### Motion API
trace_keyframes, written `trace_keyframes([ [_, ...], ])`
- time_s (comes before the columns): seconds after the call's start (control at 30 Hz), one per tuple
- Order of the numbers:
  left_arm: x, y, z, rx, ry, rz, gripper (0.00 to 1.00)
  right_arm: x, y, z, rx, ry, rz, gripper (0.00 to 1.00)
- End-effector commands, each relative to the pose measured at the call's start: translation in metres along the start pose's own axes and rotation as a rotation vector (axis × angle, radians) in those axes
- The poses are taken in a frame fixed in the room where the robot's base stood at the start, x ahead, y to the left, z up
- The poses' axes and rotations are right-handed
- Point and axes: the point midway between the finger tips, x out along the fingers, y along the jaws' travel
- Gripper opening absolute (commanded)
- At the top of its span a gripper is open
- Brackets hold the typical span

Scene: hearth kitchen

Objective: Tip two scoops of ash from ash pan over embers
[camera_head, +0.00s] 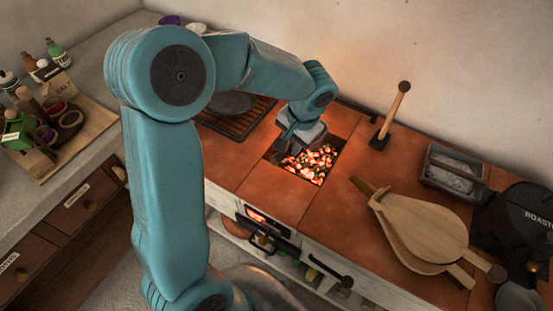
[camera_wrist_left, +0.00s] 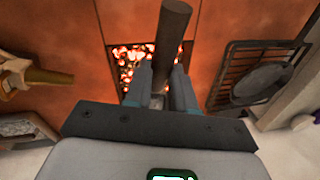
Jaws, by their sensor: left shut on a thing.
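The embers (camera_head: 318,164) glow orange in a square opening in the tiled hearth top; they also show in the left wrist view (camera_wrist_left: 130,62). The ash pan (camera_head: 455,170), a grey metal tray with pale grey ash inside, stands at the right near the wall. My left gripper (camera_head: 296,138) is over the left rear edge of the ember opening. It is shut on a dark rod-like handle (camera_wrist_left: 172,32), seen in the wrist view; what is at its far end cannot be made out.
Wooden bellows (camera_head: 415,225) lie right of the embers. A wooden-handled tool (camera_head: 397,105) stands upright on a dark head near the wall. A black grill rack with a dark pan (camera_head: 235,103) is left of the embers. A black labelled item (camera_head: 520,215) is far right.

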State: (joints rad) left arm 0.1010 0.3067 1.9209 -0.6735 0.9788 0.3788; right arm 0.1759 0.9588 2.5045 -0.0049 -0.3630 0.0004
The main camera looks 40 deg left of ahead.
Motion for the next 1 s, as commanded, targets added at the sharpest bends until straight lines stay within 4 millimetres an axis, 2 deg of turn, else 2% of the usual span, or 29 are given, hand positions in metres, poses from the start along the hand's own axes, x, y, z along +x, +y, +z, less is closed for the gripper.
trace_keyframes([
  [0.03,0.018,-0.007,0.004,-0.008,0.003,-0.002,0.0,0.018,0.007,-0.001,0.0,0.001,0.0,0.43],
  [0.1,0.024,-0.015,0.008,-0.009,0.001,-0.004,0.0,0.024,0.009,-0.001,0.0,0.001,0.0,0.43],
  [0.37,0.031,-0.027,0.011,-0.011,0.002,0.095,0.0,0.013,0.005,-0.001,0.0,0.002,0.0,0.43],
  [0.5,0.046,-0.034,0.011,-0.016,0.008,0.218,0.0,0.007,0.003,-0.001,0.0,0.001,0.0,0.43],
  [0.63,0.062,-0.041,0.012,-0.023,0.015,0.336,0.0,0.011,0.004,-0.001,0.0,0.001,0.0,0.43],
  [0.73,0.067,-0.049,0.013,-0.028,0.022,0.452,0.0,0.001,0.001,0.0,0.0,0.001,0.0,0.43],
  [1.0,0.1,-0.065,0.014,-0.033,0.046,0.81,0.0,0.02,0.007,-0.001,0.0,0.001,0.0,0.43],
])
